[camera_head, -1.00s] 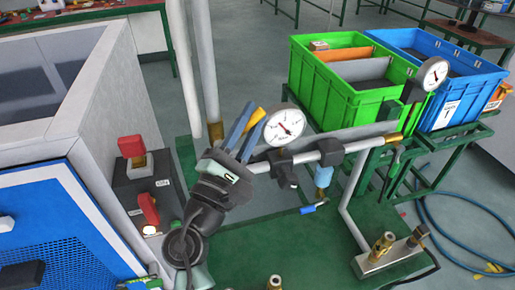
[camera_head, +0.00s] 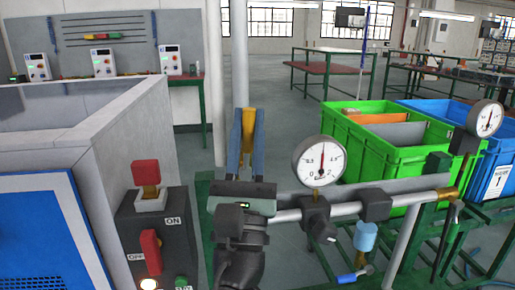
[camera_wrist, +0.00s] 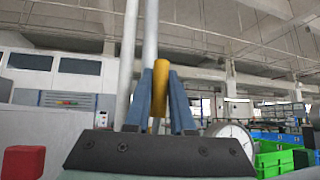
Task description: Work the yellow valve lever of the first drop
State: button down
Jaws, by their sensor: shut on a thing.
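The yellow valve lever (camera_head: 248,130) stands upright at the left end of the grey pipe, between the two blue fingers of my gripper (camera_head: 247,118). The fingers are shut on it, one on each side. In the wrist view the yellow lever (camera_wrist: 160,92) also stands between the fingers of my gripper (camera_wrist: 160,85), its rounded top above their tips. The lever's base and the valve body are hidden behind my gripper and wrist. A round pressure gauge (camera_head: 320,160) sits on the pipe just right of the lever, with its needle pointing about straight up.
A dark box with red switches (camera_head: 146,172) stands close at the left, beside a blue-fronted cabinet (camera_head: 40,235). White vertical pipes (camera_head: 240,55) rise behind my gripper. Green (camera_head: 370,150) and blue (camera_head: 450,112) crates stand at the right. A second gauge (camera_head: 486,118) is further right.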

jog(key=shift+a+f+n+y+b, duration=0.1)
jog(key=shift+a+n+y+b, duration=0.2)
jog(key=shift+n+y, duration=0.65)
jog(key=c, duration=0.8)
grip_release()
jog(key=shift+o, duration=0.2)
jog(key=shift+s, duration=0.1)
jog(key=b+v, duration=0.7)
jog(key=v, duration=0.5)
jog(key=shift+s+f, duration=0.3)
jog(key=shift+d, duration=0.1)
